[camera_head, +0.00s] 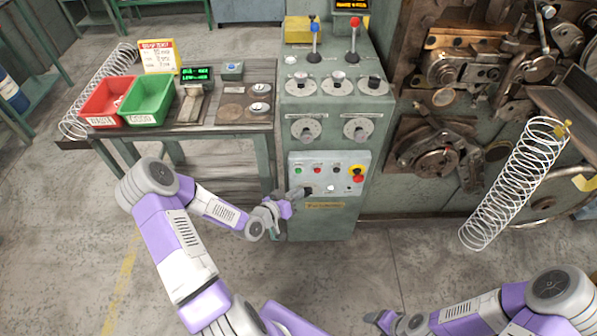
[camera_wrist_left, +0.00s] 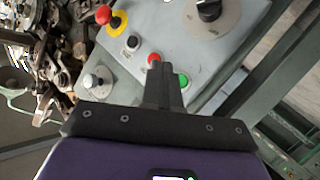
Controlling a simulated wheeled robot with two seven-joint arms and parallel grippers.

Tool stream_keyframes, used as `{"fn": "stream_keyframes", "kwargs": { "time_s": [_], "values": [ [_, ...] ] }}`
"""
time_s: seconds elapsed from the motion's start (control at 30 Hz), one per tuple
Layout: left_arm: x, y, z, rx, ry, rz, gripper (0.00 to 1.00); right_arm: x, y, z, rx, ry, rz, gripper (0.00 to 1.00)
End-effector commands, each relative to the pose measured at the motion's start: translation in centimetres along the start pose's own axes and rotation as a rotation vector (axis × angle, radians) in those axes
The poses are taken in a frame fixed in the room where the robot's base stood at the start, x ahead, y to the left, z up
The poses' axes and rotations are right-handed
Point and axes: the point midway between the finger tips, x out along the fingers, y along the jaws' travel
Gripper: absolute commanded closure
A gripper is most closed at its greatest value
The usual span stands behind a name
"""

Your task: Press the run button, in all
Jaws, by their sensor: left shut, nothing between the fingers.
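The control panel (camera_head: 345,188) on the green machine cabinet carries a green button (camera_head: 300,171), a red button (camera_head: 318,170), a dark button (camera_head: 335,170) and a red-on-yellow stop knob (camera_head: 357,173). Labels are too small to read. In the left wrist view, the shut fingers (camera_wrist_left: 163,78) lie between the green button (camera_wrist_left: 183,79) and the red button (camera_wrist_left: 153,58), overlapping the panel face. Contact cannot be told. My right gripper (camera_head: 383,319) is low at the bottom edge, its jaws unclear.
Knobs and two levers (camera_head: 314,40) sit above the panel. A large spring (camera_head: 515,180) hangs at right by the coiler. The floor in front is clear.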

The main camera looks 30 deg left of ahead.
Motion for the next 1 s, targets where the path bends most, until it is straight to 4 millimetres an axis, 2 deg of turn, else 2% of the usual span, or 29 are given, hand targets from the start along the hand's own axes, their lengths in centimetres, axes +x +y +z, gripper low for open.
{"fn": "stream_keyframes", "kwargs": {
  "time_s": [0.2,0.4,1.0],
  "values": [
    [2.1,-1.5,-1.4,0.002,0.001,0.001,1.00,0.5,0.2,0.0,0.000,0.000,0.000,0.36],
    [3.2,-2.3,-2.2,0.001,0.000,0.001,1.00,0.8,0.3,0.0,0.000,0.000,0.000,0.36],
    [3.4,-2.5,-2.5,0.000,-0.001,0.000,1.00,0.8,0.3,0.0,0.000,0.000,0.000,0.36]
  ]
}}
